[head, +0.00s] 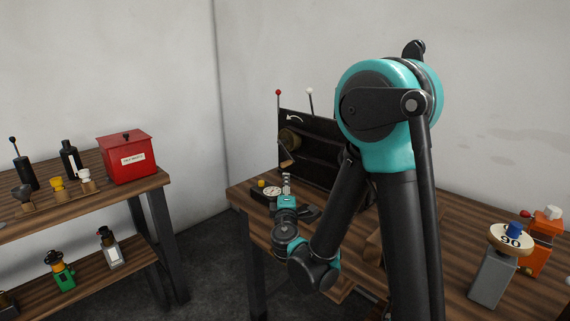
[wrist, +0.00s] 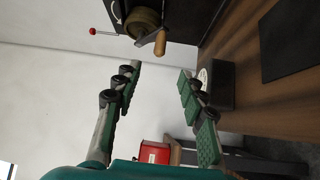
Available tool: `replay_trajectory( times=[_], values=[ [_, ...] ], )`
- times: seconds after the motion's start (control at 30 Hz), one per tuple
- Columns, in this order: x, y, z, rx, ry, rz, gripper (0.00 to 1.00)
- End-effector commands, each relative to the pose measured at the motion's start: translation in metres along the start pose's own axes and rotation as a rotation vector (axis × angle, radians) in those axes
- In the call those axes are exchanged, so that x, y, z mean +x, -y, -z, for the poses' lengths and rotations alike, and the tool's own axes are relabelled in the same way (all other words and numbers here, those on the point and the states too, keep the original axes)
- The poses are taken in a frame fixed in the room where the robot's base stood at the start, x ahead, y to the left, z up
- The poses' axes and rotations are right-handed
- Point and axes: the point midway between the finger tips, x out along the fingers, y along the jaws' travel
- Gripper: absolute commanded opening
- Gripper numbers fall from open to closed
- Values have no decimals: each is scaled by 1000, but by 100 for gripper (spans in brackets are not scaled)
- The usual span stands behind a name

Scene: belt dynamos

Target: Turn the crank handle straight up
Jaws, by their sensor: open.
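The crank (head: 283,151) is on the left part of an upright black panel (head: 320,152) on the bench, in front of a brass-coloured drum (head: 290,138). In the head view its arm slopes down to a light wooden handle (head: 287,163) at the low end. The handle (wrist: 160,43) and the drum (wrist: 143,22) also show near the top of the wrist view. My gripper (head: 287,179) is just below the handle in the head view. In the wrist view my gripper (wrist: 160,72) is open and empty, its fingers apart, with the handle beyond the tips and not touched.
A red-knobbed lever (head: 278,93) and a white-knobbed lever (head: 310,91) rise from the panel. A dial gauge (head: 271,191) lies by my gripper. A grey block with a 90 disc (head: 510,239) stands at right. A red box (head: 126,158) is on the left shelf.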

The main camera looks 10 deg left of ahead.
Motion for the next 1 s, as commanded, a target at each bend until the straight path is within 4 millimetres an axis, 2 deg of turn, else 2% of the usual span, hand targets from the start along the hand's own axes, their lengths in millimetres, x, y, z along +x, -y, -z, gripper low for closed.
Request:
replay_trajectory(
  times=[0.2, 0.6, 0.8, 1.0],
  values=[
    [45, 0, -1, 1, 4, 1, 41],
    [120, 0, -2, 1, 3, 1, 41],
    [143, 0, -2, 1, 3, 1, 41],
    [150, 0, -1, 1, 1, 1, 41]
  ],
)
